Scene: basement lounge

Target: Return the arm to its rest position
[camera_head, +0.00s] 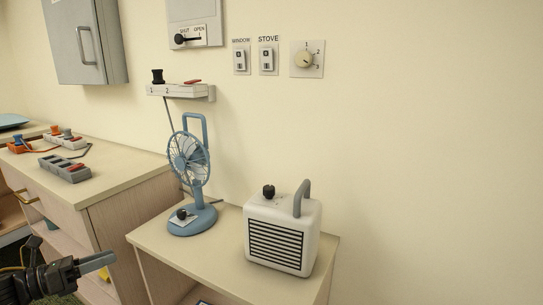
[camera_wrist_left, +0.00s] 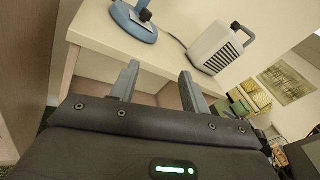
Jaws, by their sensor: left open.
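My left gripper (camera_head: 98,262) comes in at the lower left of the head view, in front of the low wooden cabinet and apart from it. In the left wrist view my left gripper (camera_wrist_left: 159,68) has its two grey fingers spread with nothing between them. Beyond the fingertips is the front edge of the small table (camera_wrist_left: 108,43). My right gripper is not in the head view.
A blue fan (camera_head: 188,170) and a white heater (camera_head: 283,233) stand on the small table (camera_head: 182,255). The wooden cabinet (camera_head: 120,165) at left carries switch boxes (camera_head: 66,167). Wall switches (camera_head: 268,57) are above. Space right of the table looks clear.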

